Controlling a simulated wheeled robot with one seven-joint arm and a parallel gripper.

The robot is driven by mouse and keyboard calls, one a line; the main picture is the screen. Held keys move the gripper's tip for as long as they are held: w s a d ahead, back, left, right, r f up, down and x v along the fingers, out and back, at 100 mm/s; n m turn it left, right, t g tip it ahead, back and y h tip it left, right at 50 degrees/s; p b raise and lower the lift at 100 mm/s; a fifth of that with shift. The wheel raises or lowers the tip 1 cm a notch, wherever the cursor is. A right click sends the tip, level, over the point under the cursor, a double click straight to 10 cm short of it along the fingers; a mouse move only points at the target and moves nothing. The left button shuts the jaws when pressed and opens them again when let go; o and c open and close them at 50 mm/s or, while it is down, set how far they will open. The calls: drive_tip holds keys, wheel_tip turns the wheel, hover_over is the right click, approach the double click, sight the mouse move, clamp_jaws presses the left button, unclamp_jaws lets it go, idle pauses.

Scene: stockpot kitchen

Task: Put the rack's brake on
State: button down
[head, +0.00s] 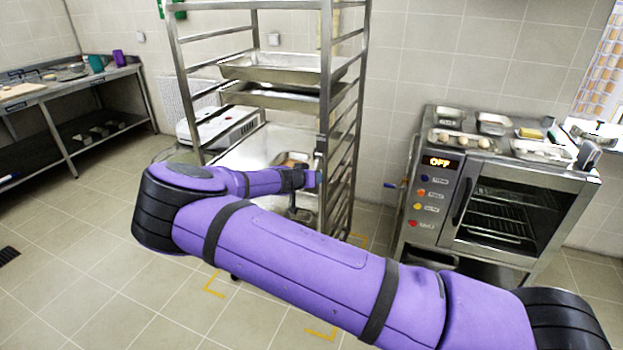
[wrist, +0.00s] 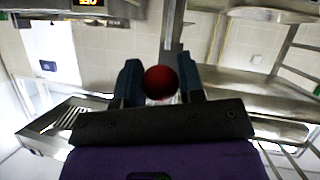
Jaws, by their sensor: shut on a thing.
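The tall metal rack (head: 327,110) stands in the middle of the head view, with trays on its runners. My gripper (head: 313,180) is at the rack's front right post, about halfway up in the picture. In the wrist view my gripper (wrist: 160,72) has its two dark fingers closed on either side of a round red knob (wrist: 161,83). The knob sits between the fingers. What the knob is fixed to is hidden, so I cannot tell how the brake stands. My arm hides the rack's lower front in the head view.
Yellow corner marks (head: 321,334) lie on the floor around the rack's foot. An oven (head: 440,190) reading OFF, with food trays on top, stands to the right. A steel table (head: 70,85) stands at the far left.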

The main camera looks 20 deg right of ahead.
drive_tip(key=shift+f, duration=0.1)
drive_tip(key=c, duration=0.8)
unclamp_jaws()
drive_tip(key=shift+o, duration=0.2)
drive_tip(key=v, duration=1)
drive_tip(key=shift+s+a, duration=0.15)
drive_tip(key=shift+a, duration=0.1)
